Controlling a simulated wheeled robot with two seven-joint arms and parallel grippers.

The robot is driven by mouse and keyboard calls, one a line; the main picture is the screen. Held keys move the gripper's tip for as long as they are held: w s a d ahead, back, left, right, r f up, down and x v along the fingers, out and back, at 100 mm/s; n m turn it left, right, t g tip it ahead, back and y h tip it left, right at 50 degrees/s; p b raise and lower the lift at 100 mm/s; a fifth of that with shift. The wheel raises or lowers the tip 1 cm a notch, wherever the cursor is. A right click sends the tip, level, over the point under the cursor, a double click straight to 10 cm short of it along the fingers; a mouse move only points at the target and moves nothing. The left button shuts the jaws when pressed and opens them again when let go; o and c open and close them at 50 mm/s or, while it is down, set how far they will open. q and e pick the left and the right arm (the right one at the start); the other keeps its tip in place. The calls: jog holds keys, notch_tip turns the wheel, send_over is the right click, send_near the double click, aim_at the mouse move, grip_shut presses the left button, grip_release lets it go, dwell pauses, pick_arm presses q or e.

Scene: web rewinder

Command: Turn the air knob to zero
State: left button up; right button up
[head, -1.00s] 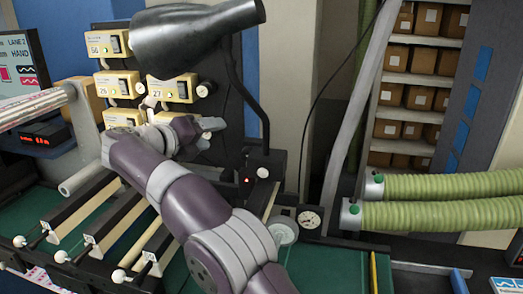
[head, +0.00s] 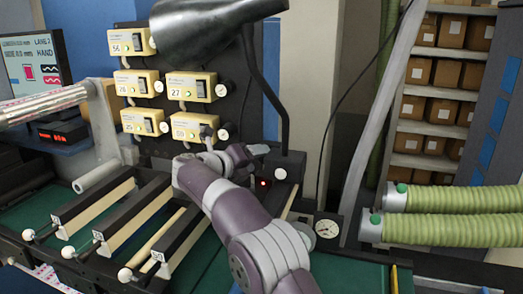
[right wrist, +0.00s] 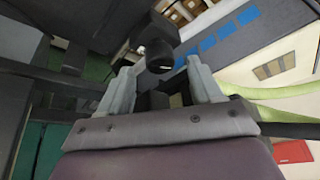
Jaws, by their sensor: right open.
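My right gripper (head: 258,150) is in front of the lower right of the black control panel, with its fingers pointing right. The right wrist view shows its two grey fingers (right wrist: 168,85) spread apart, with a dark rounded thing seen beyond them. A black box (head: 291,163) with a pale round knob (head: 281,174) and a small red light stands just right of and below the fingers. I cannot tell if this is the air knob, nor read its setting. The fingers look apart from it. A round dial gauge (head: 327,228) stands below and to the right. My left gripper is not in view.
Several yellow numbered boxes (head: 187,87) with small knobs sit on the panel behind my arm. A dark lamp-like hood (head: 212,25) hangs above the gripper, and its black arm runs down to its right. Green hoses (head: 460,212) lie at right. White-knobbed bars (head: 130,225) stand at left.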

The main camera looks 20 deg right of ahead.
aim_at(262, 158)
jog(key=p+x, duration=0.1)
jog(key=x, duration=0.3)
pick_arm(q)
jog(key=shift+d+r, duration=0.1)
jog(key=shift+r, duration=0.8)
pick_arm(e)
jog(key=shift+a, duration=0.1)
jog(key=shift+s, duration=0.1)
jog(key=c, duration=1.1)
jog(key=shift+o, duration=0.2)
jog(key=shift+a+n+h+p, duration=0.1)
jog(key=shift+n+h+p, duration=0.3)
jog(key=shift+n, duration=0.2)
jog(key=o, duration=0.9)
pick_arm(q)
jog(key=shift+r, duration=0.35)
pick_arm(e)
jog(key=shift+o, duration=0.8)
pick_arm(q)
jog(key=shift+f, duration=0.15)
